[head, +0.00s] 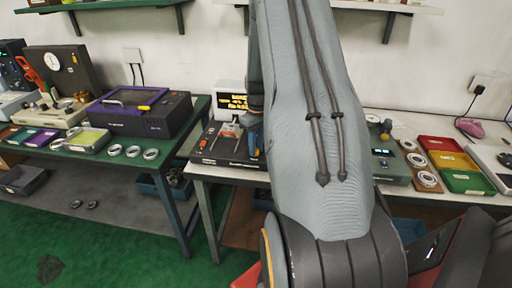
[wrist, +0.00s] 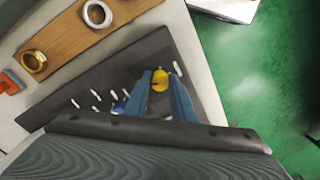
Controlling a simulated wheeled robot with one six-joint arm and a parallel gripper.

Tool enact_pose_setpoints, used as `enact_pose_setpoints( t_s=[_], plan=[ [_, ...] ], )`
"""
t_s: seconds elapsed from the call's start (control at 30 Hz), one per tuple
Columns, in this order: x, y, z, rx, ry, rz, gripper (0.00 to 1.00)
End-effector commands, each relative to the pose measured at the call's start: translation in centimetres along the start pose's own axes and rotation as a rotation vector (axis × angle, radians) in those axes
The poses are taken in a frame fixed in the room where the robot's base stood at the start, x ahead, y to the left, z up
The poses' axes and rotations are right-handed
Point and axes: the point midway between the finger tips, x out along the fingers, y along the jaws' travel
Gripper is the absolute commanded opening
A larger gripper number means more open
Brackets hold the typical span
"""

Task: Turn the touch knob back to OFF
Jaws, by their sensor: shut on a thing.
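The touch knob (wrist: 160,79) is a small yellow knob on a dark panel (wrist: 187,62) with several white marks, in the wrist view. My gripper (wrist: 162,86) has its two blue fingers on either side of the knob, shut on it. Which mark the knob points to is too small to tell. In the head view, a black box (head: 222,153) stands on the table in the middle, and my gripper (head: 252,127) is at its right side, partly hidden by my arm. The knob cannot be made out there.
A white display (head: 232,87) with yellow text stands behind the black box. In the wrist view, a wooden board (wrist: 70,35) with rings lies at upper left, next to an orange item (wrist: 11,82). Red, yellow and green trays (head: 466,182) are at right.

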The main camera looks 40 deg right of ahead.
Motion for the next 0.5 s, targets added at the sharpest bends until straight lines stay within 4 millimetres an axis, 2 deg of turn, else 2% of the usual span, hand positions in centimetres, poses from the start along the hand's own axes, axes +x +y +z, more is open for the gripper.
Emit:
enact_pose_setpoints(
  t_s=[0.2,0.5],
  plan=[
    [-0.16,0.11,-0.18,-0.186,-0.004,0.003,0.0],
    [-0.17,0.17,-0.2,-0.368,-0.012,0.003,0.0]
  ],
)
